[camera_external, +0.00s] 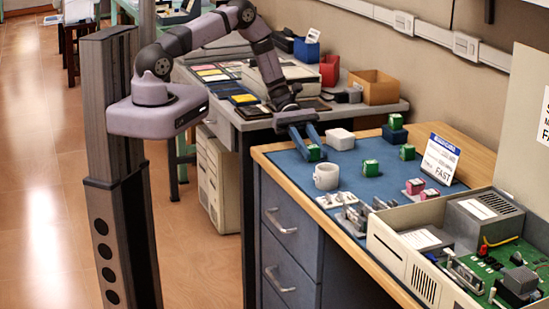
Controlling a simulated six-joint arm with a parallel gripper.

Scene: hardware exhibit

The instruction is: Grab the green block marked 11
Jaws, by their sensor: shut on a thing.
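My gripper (308,146) reaches down over the left end of the blue mat (345,190). Its two blue fingers are shut on a small green block (314,153) at their tips. I cannot read a number on this block, and I cannot tell whether it touches the mat. Another green block (370,168) sits on the mat to the right of the white mug. A further green block (407,152) sits farther right and back. A green block (396,121) rests on a dark blue box at the back. Their markings are too small to read.
A white mug (326,177) stands just in front of my gripper. A white box (341,139) lies behind it to the right. Pink blocks (415,187), metal parts (355,218), a sign (439,159) and an open computer case (455,250) fill the right side.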

